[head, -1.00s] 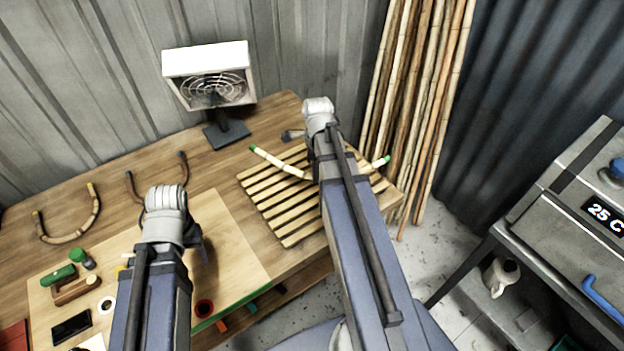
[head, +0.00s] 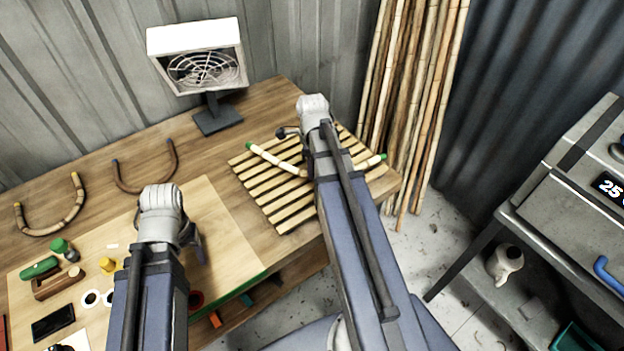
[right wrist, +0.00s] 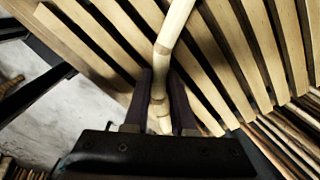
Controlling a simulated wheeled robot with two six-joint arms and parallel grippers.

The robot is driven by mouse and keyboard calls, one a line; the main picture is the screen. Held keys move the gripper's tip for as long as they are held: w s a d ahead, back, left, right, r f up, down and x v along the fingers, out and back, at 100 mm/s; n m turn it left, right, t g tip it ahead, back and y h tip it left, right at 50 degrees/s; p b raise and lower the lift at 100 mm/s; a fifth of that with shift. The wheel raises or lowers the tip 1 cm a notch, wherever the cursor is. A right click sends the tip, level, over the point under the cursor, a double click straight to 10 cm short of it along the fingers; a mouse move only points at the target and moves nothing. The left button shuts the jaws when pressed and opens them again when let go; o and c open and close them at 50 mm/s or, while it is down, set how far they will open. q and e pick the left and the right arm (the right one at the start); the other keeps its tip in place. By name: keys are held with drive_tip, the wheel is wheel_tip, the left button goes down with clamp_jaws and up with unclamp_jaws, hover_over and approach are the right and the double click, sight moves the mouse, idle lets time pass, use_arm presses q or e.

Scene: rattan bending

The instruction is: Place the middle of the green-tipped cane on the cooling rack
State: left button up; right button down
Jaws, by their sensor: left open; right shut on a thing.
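The green-tipped cane (head: 278,161) is bent and lies over the slatted cooling rack (head: 262,197). One green tip shows left of my right arm and the other to its right; my arm hides its middle in the head view. In the right wrist view, my right gripper (right wrist: 161,92) is shut on the cane (right wrist: 174,32), with the rack slats (right wrist: 235,60) close behind. I cannot tell whether the cane touches the slats. My left gripper (head: 192,243) is open over the pale work board, mostly hidden by its own arm.
A fan (head: 200,68) stands behind the rack. Two bent canes (head: 62,222) lie at the left of the bench. A green-handled tool (head: 40,268), a phone (head: 53,321) and tape rolls crowd the board (head: 232,235). Tall canes (head: 412,100) lean behind; a metal heater (head: 580,210) stands right.

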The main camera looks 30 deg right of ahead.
use_arm(q)
wheel_tip(320, 180, down, 4)
drive_tip(key=b, duration=0.3)
drive_tip(key=shift+r, duration=0.1)
use_arm(e)
wheel_tip(320, 180, down, 4)
drive_tip(key=shift+r, duration=0.1)
use_arm(q)
drive_tip(key=shift+r, duration=0.15)
use_arm(e)
drive_tip(key=shift+r, duration=0.15)
use_arm(q)
drive_tip(key=shift+f+b, duration=0.2)
drive_tip(key=shift+b, duration=0.1)
use_arm(e)
drive_tip(key=c, duration=1.2)
unclamp_jaws()
drive_tip(key=shift+f, duration=0.25)
drive_tip(key=o, duration=0.5)
drive_tip(key=shift+c, duration=0.2)
use_arm(q)
drive_tip(key=shift+r, duration=0.1)
use_arm(e)
drive_tip(key=shift+r, duration=0.15)
wheel_tip(320, 180, up, 12)
drive_tip(key=p, duration=1.2)
drive_tip(key=shift+r+p, duration=0.15)
drive_tip(key=shift+p, duration=0.15)
use_arm(q)
wheel_tip(320, 180, up, 12)
